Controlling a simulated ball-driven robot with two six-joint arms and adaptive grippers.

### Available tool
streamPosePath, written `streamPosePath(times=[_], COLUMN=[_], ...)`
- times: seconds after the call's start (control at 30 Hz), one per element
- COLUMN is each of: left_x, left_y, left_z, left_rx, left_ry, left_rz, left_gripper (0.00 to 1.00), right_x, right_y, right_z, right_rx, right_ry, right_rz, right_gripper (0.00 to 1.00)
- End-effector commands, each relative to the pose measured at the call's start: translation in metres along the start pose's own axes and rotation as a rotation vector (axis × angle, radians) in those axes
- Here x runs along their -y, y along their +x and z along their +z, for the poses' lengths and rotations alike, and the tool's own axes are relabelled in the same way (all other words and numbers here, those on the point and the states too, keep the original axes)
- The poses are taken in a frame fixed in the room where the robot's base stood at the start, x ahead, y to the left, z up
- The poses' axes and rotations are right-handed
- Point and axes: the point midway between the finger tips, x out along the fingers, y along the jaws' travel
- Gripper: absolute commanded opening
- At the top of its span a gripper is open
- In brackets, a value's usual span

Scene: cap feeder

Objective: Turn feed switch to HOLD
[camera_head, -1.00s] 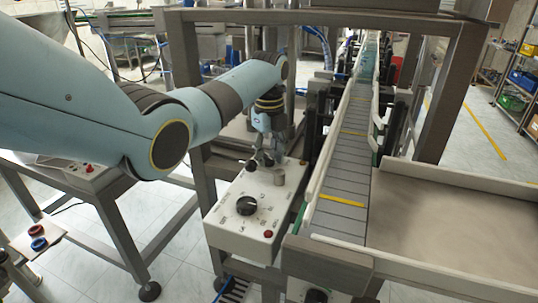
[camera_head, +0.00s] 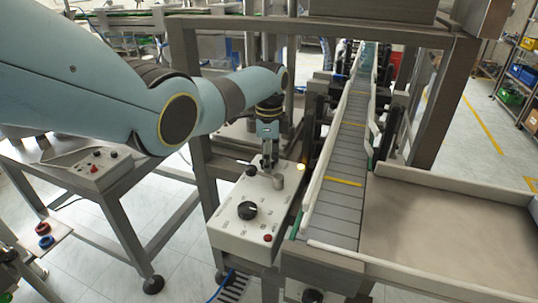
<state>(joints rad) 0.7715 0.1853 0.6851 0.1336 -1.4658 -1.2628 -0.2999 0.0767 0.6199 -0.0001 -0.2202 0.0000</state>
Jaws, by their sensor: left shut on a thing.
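The white control box (camera_head: 222,222) stands beside the conveyor. On its top are a large black rotary knob (camera_head: 247,210), a red button (camera_head: 268,238) and a short grey cylinder (camera_head: 278,182). A small dark knob (camera_head: 250,170) is near the far left edge. My left gripper (camera_head: 267,170) points down at the far end of the box, just behind the grey cylinder. Its fingers are together on a small part there, apparently the feed switch, which they mostly hide. The labels are too small to read. My right gripper is not in view.
The conveyor (camera_head: 338,200) runs right of the box, with a pale side rail between. A steel frame post (camera_head: 186,100) stands left of my gripper. A yellow lamp (camera_head: 300,168) glows at the box's far right corner. A wide tray (camera_head: 440,225) is at right.

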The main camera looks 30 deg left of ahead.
Motion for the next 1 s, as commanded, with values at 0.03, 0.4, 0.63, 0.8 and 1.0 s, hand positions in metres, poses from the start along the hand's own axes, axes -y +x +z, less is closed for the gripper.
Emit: streamPosePath(times=[0.03, 0.4, 0.63, 0.8, 1.0], left_x=[0.001, 0.0024, 0.0026, 0.0027, 0.0028], left_y=[-0.0022, -0.0017, -0.0013, -0.0011, -0.0011], left_z=[0.0004, 0.0005, 0.0006, 0.0006, 0.0006], left_rx=[0.001, 0.0, 0.0, 0.0, 0.0], left_ry=[-0.036, -0.256, -0.312, -0.324, -0.324], left_rz=[-0.002, -0.003, -0.003, -0.003, -0.003], left_gripper=[0.02, 0.02, 0.02, 0.03, 0.02], right_x=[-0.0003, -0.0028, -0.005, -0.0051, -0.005], right_y=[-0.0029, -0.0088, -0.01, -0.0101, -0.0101], right_z=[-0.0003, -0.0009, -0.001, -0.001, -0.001], right_rx=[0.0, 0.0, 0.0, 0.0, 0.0], right_ry=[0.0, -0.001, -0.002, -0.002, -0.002], right_rz=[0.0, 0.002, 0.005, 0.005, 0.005], right_gripper=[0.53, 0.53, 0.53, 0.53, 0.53])
